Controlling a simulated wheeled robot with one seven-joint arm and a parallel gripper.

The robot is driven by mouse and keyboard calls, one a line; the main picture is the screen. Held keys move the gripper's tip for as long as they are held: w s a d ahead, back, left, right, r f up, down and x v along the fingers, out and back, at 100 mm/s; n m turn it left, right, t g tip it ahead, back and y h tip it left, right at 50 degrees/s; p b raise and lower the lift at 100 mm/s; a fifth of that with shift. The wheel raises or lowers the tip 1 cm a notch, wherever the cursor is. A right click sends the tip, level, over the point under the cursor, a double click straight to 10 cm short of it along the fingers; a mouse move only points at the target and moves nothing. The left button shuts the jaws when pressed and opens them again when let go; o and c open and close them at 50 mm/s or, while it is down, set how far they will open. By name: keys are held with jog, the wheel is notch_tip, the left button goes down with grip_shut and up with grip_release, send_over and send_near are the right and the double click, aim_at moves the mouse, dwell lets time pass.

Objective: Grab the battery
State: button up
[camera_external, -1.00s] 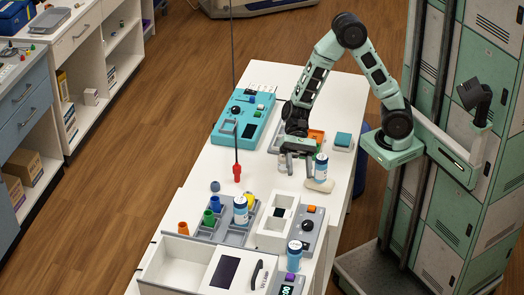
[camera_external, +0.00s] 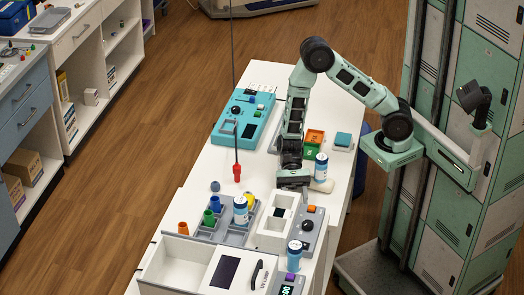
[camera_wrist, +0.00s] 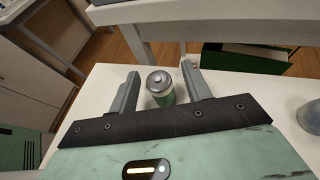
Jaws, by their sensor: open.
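The battery (camera_wrist: 161,92) is a short upright cylinder with a silver metal top and a green body in the wrist view. My gripper (camera_wrist: 160,74) is open, with one grey finger on each side of the battery. A small gap shows on the left; the right finger is close to the battery, and I cannot tell if it touches. In the external view my gripper (camera_external: 293,182) is low over the white table (camera_external: 215,160), and the battery cannot be made out there.
A blue-and-white bottle (camera_external: 321,168) stands right of my gripper. A white two-compartment box (camera_external: 272,228) and a grey tray (camera_external: 228,236) with coloured cups lie nearer the camera. A teal panel (camera_external: 232,125) and orange and green bins (camera_external: 314,138) lie farther back. A red-handled tool (camera_external: 237,173) is at left.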

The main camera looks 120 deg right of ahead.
jog(key=shift+x, duration=0.85)
grip_shut()
